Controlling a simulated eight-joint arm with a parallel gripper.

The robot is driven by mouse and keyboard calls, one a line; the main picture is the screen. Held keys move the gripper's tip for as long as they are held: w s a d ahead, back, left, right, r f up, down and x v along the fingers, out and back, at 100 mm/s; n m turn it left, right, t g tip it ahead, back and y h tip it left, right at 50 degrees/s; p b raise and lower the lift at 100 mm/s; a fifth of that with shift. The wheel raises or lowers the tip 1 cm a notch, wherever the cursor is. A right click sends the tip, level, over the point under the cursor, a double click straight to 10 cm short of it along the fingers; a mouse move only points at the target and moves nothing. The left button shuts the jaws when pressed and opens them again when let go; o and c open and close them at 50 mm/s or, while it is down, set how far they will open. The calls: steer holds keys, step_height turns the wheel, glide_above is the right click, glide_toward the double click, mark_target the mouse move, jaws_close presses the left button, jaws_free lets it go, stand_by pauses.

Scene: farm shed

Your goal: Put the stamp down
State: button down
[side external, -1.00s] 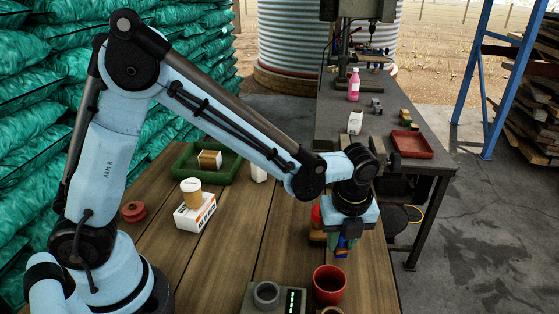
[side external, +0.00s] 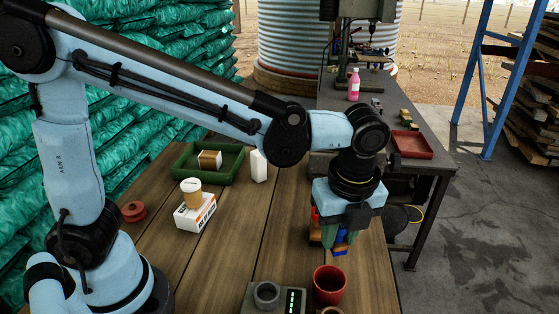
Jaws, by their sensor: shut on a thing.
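My gripper (side external: 339,238) points down over the right part of the wooden table, near its right edge. It is shut on the stamp (side external: 340,252), a small thing of which only a blue and brownish lower part shows between and below the fingers. The fingers and hand hide most of it. I cannot tell from this view whether its bottom touches the tabletop.
Small red, blue and wooden pieces (side external: 316,231) stand close left of my gripper. A red cup (side external: 328,285) and a grey device with a lit display (side external: 292,302) stand in front.

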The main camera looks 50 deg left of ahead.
steer(key=w+a+n, duration=0.5)
steer(key=a, duration=0.8)
glide_above(288, 204)
steer(key=shift+g, duration=0.3)
steer(key=f, duration=0.4)
steer(key=d+f, duration=0.1)
steer(key=f, duration=0.1)
steer(key=shift+f, duration=0.25)
steer(key=shift+a+f, duration=0.15)
steer(key=shift+a, duration=0.15)
steer(key=shift+w+f, duration=0.1)
steer(key=shift+f, duration=1.9)
steer(key=shift+f, duration=0.15)
steer(key=c, duration=0.9)
jaws_free()
